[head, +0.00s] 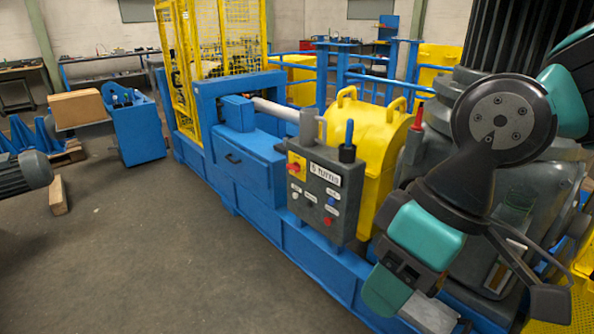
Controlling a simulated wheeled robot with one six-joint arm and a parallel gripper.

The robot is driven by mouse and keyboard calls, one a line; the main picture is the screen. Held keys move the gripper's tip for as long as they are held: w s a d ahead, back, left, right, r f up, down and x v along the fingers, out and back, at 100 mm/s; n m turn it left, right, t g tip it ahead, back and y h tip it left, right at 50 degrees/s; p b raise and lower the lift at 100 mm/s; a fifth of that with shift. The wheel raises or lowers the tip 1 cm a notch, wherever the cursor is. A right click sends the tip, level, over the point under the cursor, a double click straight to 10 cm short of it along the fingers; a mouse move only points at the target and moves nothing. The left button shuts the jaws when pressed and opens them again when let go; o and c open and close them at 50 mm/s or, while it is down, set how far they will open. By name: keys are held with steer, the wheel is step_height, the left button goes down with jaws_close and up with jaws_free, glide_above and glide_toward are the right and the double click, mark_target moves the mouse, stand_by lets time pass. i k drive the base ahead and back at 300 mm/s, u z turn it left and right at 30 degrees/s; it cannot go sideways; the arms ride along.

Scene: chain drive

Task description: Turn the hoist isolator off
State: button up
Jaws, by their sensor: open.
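In the head view, a grey control box (326,195) stands at the front of the blue machine. A red rotary handle on a yellow plate (296,166) sits at its upper left and looks like the isolator. Its exact handle angle is too small to read. The box also carries a white label and several small buttons, whose wording is unclear. My gripper (466,297) hangs at the lower right, apart from the box and to the right of it. It is open, with nothing seen between its fingers.
A blue machine base (285,235) runs along the front.

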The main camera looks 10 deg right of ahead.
mark_target(295, 167)
steer(key=u, duration=1.4)
steer(key=i, duration=3.85)
steer(key=z, duration=2.35)
